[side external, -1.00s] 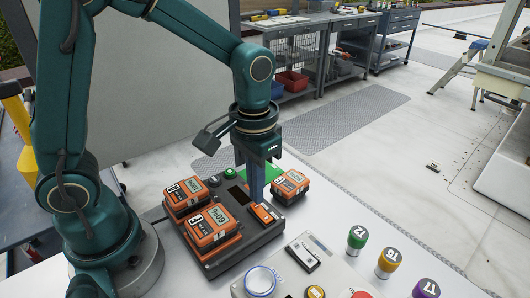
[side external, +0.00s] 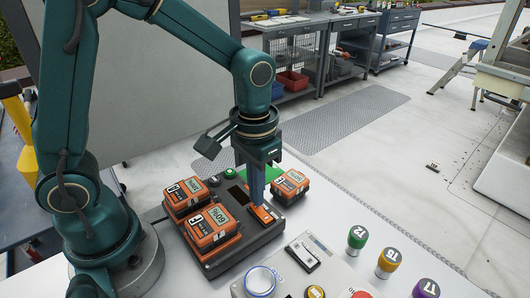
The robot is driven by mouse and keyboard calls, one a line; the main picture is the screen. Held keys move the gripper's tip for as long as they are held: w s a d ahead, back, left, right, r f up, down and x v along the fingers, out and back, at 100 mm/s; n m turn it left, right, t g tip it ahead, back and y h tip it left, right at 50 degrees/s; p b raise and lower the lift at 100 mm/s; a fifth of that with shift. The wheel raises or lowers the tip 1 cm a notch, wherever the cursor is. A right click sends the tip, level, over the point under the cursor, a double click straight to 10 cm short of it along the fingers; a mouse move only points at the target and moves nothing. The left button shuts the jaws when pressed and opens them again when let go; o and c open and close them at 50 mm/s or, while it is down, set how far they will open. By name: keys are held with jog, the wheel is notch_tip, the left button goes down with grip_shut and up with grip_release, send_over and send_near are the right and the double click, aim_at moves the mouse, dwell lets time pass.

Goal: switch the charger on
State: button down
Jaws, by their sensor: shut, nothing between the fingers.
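The charger (side external: 215,266) is a dark grey box on the light table. Two orange batteries (side external: 211,228) with lit displays sit on it. Its back part carries a green button (side external: 230,172), a dark round knob (side external: 214,181) and a dark panel (side external: 237,191). An orange rocker-like part (side external: 265,215) is at its right end. My gripper (side external: 257,202) points down with its fingers shut and empty. The fingertips are right at the back of the orange part; I cannot tell whether they touch it. The fingers hide some of the charger's right side.
A third orange battery (side external: 290,184) lies right of the fingers, near a green patch (side external: 273,174). In front are a grey panel with a white-and-black switch (side external: 303,256) and a blue-ringed button (side external: 260,281). Numbered coloured knobs (side external: 357,238) stand at the right.

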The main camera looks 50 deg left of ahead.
jog(key=shift+f, duration=0.6)
dwell(0.3)
jog(key=shift+r, duration=3.5)
notch_tip(320, 180, up, 5)
jog(key=t, duration=0.3)
send_over(238, 214)
jog(key=shift+s+a+f+t, duration=0.25)
jog(key=shift+s+t, duration=0.2)
jog(key=shift+s, duration=0.45)
jog(key=shift+s+a+f+t, duration=0.3)
jog(key=shift+s+t, duration=0.1)
jog(key=shift+s, duration=0.45)
jog(key=shift+s+a+f+t, duration=0.25)
jog(key=shift+s+t, duration=0.2)
jog(key=shift+s, duration=0.45)
